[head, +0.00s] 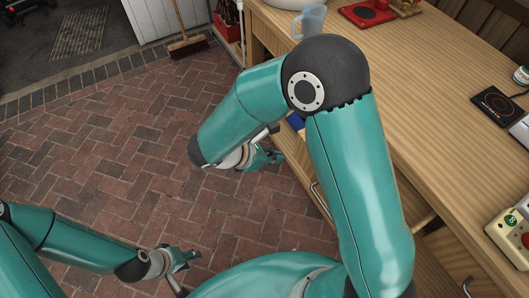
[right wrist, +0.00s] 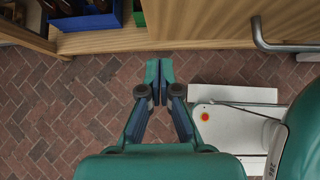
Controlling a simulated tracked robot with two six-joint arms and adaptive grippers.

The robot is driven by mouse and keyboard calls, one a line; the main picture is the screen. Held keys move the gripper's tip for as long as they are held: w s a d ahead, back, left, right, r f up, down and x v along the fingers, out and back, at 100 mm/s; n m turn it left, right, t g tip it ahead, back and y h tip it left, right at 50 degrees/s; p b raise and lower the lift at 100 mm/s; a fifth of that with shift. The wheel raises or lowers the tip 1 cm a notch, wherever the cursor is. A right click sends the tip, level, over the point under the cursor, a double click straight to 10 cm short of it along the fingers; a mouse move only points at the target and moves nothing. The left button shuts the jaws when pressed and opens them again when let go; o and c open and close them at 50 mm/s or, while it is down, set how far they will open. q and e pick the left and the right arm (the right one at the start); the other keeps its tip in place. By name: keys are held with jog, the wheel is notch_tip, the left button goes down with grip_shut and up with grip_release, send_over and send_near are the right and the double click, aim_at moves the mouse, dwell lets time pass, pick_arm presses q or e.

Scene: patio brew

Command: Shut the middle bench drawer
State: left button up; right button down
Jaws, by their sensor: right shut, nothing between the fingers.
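The wooden bench (head: 455,130) runs along the right of the head view. A drawer front with a metal bar handle (head: 321,201) shows below its top, partly hidden by my right arm; it seems to stand out from the bench, but how far is unclear. A bar handle also shows at the upper right of the right wrist view (right wrist: 262,40). My right gripper (head: 275,156) is shut and empty, over the brick floor beside the bench front; in the right wrist view its fingertips (right wrist: 159,72) are together, apart from the wood. My left gripper (head: 190,257) is low at bottom left, too small to read.
A blue crate with bottles (right wrist: 88,20) stands on a low wooden shelf (right wrist: 105,41). A jug (head: 310,19), a red item (head: 368,13) and a black hotplate (head: 497,105) are on the bench. A broom (head: 188,46) leans at the back. The brick floor (head: 110,160) at left is clear.

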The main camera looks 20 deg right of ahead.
aim_at(297, 151)
jog(key=d, duration=0.4)
jog(key=shift+w+f, duration=0.1)
jog(key=shift+f, duration=0.05)
jog(key=shift+d, duration=0.15)
